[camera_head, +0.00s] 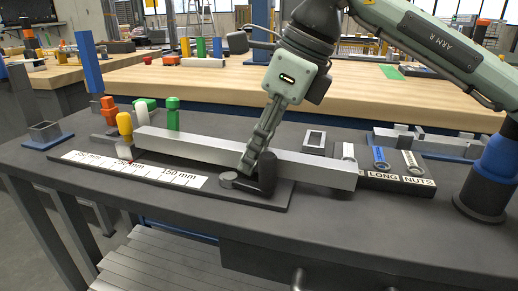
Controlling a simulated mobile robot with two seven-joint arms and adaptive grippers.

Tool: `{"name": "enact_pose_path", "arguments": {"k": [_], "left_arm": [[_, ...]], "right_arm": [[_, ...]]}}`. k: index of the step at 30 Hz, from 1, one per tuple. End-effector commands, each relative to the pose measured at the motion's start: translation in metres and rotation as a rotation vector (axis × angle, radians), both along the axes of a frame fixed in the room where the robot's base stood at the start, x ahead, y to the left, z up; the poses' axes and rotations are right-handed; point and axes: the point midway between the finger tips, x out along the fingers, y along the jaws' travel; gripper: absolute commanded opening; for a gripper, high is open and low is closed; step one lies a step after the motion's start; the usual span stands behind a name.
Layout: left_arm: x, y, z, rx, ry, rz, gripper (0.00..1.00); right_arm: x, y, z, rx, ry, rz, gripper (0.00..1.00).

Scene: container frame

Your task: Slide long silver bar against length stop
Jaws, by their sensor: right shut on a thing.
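The long silver bar (200,146) lies along the dark fixture plate (285,199) on the grey bench, from centre left to right of centre. My right gripper (252,168) reaches down onto its middle; its fingers look closed on the bar, partly hiding it. A black lever-like part (268,174) stands in front of the bar, close to the fingers. A yellow-topped piece (125,123) stands at the bar's left end and may be the length stop. Whether bar and piece touch is unclear. My left gripper is out of view.
A white millimetre scale (135,168) lies before the bar. Orange (108,108) and green (173,113) pieces stand behind its left part. A blue-based holder (47,136) is at far left.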

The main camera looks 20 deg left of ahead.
Motion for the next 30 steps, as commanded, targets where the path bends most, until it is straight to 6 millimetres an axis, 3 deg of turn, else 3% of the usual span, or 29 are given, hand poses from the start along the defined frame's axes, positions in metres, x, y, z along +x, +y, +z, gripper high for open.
{"name": "enact_pose_path", "arguments": {"k": [10,11,15,22,28,30], "left_arm": [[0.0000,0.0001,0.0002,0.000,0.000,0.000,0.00],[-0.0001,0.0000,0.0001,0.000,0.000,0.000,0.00],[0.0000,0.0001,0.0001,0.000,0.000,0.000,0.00],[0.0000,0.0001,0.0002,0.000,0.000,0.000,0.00],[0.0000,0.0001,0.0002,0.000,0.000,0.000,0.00],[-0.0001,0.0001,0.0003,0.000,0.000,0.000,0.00]], "right_arm": [[-0.0006,0.0060,-0.0015,-0.001,0.002,0.001,0.00],[-0.0005,0.0058,-0.0016,-0.001,0.002,0.001,0.29],[-0.0004,0.0056,-0.0017,-0.001,0.002,0.001,0.46],[-0.0003,0.0052,-0.0013,-0.001,0.001,0.000,0.49],[-0.0001,0.0051,-0.0013,-0.001,0.001,0.000,0.73],[-0.0001,0.0050,-0.0011,-0.001,0.001,0.000,0.73]]}}
